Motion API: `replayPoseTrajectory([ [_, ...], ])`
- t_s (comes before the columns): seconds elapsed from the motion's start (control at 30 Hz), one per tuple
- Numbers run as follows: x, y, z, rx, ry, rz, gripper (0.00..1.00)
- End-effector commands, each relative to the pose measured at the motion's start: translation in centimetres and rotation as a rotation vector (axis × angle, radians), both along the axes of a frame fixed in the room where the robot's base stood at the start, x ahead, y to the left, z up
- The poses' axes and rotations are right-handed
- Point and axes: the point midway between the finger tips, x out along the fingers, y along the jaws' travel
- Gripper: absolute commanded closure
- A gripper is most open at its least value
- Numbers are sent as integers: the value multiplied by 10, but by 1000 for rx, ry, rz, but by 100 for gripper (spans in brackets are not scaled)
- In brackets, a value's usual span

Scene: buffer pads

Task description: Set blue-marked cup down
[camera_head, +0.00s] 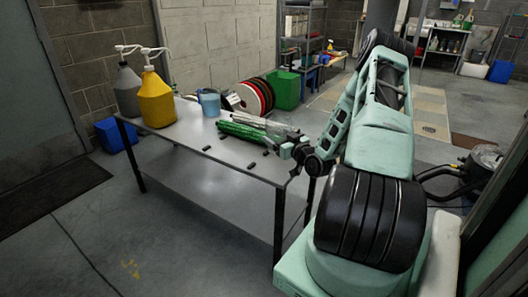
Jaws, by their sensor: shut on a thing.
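My gripper (288,150) is at the right end of the grey metal table, by the near right corner. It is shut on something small. A small teal patch shows at the jaws, but I cannot tell whether it is the held thing or part of the gripper. A light blue cup-like container (209,104) stands upright on the table's far side, well left of my gripper and apart from it. I cannot make out a blue mark on any other cup.
The table (190,150) holds a yellow pump bottle (156,102), a grey pump bottle (128,92), green and pale rolls (245,131) and several small dark pieces. The near left tabletop is bare. A green bin (286,90) and red-black discs (257,97) stand behind.

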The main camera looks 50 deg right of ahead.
Motion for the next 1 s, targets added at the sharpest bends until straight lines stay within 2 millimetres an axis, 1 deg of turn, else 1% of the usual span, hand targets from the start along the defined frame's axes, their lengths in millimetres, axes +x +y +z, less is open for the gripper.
replayPoseTrajectory([
  [0.03, 0, 1, -14, 5, 0, 0, 47],
  [0.1, 0, 1, -26, 4, 0, 1, 47],
  [0.2, 0, 1, -38, 1, 0, 0, 47],
  [0.37, 0, 1, -49, 1, 0, 1, 47],
  [0.6, 0, 1, -80, 1, 0, 0, 47],
  [0.97, 0, 1, -84, -1, 0, 2, 47],
  [1.0, 0, 1, -84, -1, 0, 2, 20],
])
